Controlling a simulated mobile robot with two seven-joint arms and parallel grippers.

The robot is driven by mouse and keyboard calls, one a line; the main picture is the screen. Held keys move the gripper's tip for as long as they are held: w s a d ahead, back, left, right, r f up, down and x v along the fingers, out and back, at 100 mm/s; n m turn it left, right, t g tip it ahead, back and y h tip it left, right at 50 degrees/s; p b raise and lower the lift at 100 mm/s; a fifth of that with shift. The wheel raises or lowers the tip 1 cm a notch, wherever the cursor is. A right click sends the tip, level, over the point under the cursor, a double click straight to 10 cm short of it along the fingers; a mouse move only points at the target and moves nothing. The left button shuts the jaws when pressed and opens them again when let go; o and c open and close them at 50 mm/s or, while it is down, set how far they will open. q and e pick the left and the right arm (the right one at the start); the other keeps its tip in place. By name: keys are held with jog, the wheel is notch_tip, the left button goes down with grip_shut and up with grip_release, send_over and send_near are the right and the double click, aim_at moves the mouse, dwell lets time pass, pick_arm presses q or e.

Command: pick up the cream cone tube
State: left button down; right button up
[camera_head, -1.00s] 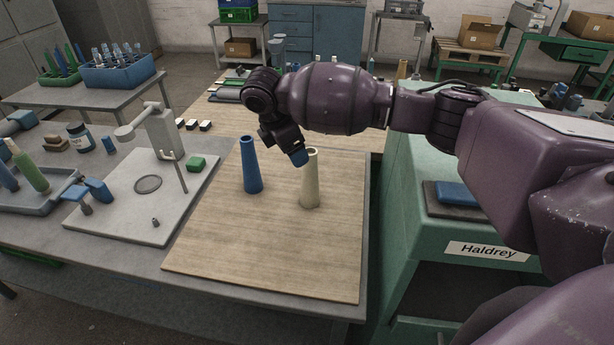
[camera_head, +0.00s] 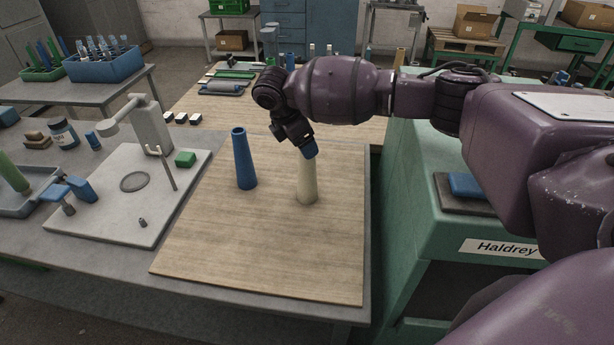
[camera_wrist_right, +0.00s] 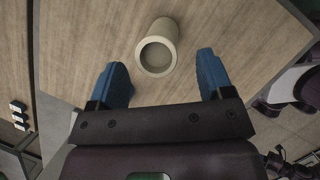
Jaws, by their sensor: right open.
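The cream cone tube (camera_head: 307,184) stands upright on the wooden board (camera_head: 259,254). In the right wrist view the cream cone tube (camera_wrist_right: 157,47) shows its round open end, just beyond and between the two blue fingers. My right gripper (camera_head: 309,152) is at the top of the tube in the head view and covers part of its upper end. In the wrist view my right gripper (camera_wrist_right: 162,80) is open, with a finger to each side and a gap to the tube. My left gripper is not in view.
A blue cone tube (camera_head: 243,160) stands upright on the board, left of the cream one. A white-topped stand (camera_head: 125,190) with a post is further left. The green Haldrey machine (camera_head: 410,235) is close on the right. The board's front is clear.

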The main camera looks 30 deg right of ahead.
aim_at(307, 172)
jog(key=x, duration=0.4)
jog(key=shift+w+d+f, duration=0.1)
jog(key=shift+d+f, duration=0.05)
jog(key=shift+f, duration=0.05)
jog(key=c, duration=1)
